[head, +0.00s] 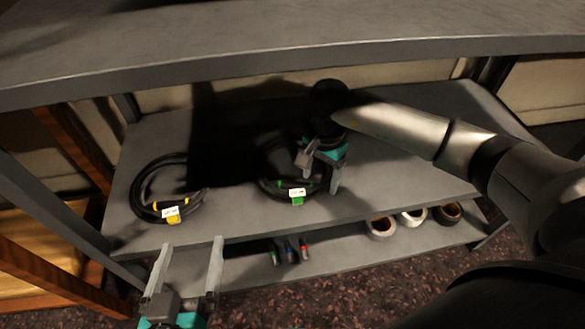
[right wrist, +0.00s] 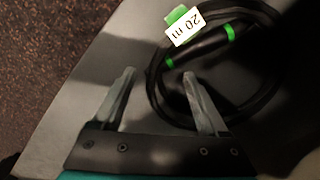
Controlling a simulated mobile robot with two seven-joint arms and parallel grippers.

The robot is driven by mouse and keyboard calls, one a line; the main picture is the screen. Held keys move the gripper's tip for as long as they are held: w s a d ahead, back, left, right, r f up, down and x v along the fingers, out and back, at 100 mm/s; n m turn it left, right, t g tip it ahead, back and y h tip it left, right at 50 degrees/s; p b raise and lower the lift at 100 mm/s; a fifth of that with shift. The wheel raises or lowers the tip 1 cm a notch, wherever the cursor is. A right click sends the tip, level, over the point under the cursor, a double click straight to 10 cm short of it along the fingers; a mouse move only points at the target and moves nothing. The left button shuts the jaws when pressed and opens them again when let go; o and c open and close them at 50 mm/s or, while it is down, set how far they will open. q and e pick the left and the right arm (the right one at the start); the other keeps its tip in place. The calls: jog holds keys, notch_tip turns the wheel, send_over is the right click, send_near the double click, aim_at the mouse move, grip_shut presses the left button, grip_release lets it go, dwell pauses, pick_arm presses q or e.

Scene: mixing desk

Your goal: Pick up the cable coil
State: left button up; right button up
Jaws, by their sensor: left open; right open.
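A black cable coil with green bands and a white tag (head: 296,193) lies on the grey shelf, right of centre. A second black cable coil with yellow bands (head: 141,200) lies on the same shelf to the left. My right gripper (head: 319,176) is open over the green-banded coil and hides part of it. In the right wrist view one finger overlaps the ring and the other is outside it; contact cannot be told. My left gripper (head: 191,242) is open and empty in front of the shelf.
A lower shelf (head: 245,275) holds small coloured items (head: 290,250) and several tape-like rolls (head: 413,216). A grey top (head: 290,50) overhangs the coil shelf (head: 400,170). Wooden slats (head: 60,270) stand at the left. The shelf between the coils is bare.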

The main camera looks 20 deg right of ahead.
jog(key=shift+f, duration=0.4)
jog(key=shift+c, duration=0.2)
grip_shut()
dwell(0.3)
jog(key=shift+w+r, duration=0.1)
dwell(0.8)
